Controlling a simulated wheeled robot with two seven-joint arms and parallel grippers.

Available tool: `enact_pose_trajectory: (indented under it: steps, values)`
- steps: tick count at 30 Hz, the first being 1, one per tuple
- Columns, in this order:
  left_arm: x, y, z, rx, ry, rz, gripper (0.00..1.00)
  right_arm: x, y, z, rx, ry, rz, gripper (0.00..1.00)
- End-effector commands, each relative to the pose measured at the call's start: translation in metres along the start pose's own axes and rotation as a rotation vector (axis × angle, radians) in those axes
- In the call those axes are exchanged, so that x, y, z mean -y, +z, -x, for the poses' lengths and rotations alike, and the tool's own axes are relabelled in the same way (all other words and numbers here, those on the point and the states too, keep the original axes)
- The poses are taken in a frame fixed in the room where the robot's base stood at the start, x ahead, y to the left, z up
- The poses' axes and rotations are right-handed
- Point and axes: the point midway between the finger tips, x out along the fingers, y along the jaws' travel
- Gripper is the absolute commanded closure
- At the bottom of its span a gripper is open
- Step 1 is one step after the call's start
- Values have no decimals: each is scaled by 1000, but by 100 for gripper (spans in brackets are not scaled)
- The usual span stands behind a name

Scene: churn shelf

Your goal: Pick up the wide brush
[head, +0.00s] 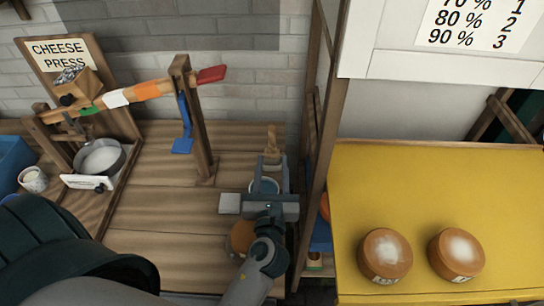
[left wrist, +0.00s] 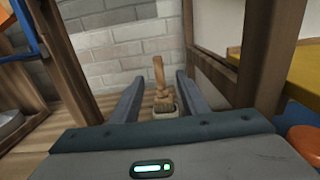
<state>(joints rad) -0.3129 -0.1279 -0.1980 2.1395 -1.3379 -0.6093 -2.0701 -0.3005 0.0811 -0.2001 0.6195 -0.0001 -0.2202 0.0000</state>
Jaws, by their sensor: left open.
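The wide brush appears to be the wooden brush (head: 272,142) standing handle up in a small pale container (head: 265,186) near the right edge of the wooden counter. In the left wrist view the brush (left wrist: 159,78) shows straight ahead, with its bristle end at the container (left wrist: 165,112). My left gripper (head: 271,168) is open. In the left wrist view its two fingers (left wrist: 158,88) lie to the left and right of the brush, with gaps on both sides. Whether the brush is fully between the fingertips is hard to tell. My right gripper is not in view.
A wooden post (head: 321,150) stands close to the right of my left gripper. A cheese press (head: 125,97) with a metal pot (head: 101,158) stands at left. A yellow table (head: 440,200) with two round cheeses (head: 386,256) is at right. The counter's middle (head: 165,205) is clear.

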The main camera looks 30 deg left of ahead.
Motion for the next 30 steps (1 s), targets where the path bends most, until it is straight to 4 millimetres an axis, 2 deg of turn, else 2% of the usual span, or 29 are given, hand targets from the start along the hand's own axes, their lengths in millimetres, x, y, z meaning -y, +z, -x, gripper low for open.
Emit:
enact_pose_trajectory:
  steps: [9, 14, 20, 30]
  values:
    - [0, 1, 0, 0, 0, 0, 59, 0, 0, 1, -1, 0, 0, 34]
    - [0, 2, -7, 1, 0, 0, 59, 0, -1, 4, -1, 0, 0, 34]
    - [0, 4, -33, 1, 1, -2, 59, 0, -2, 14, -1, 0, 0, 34]
    - [0, 3, -94, 0, 1, -2, 59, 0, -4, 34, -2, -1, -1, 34]
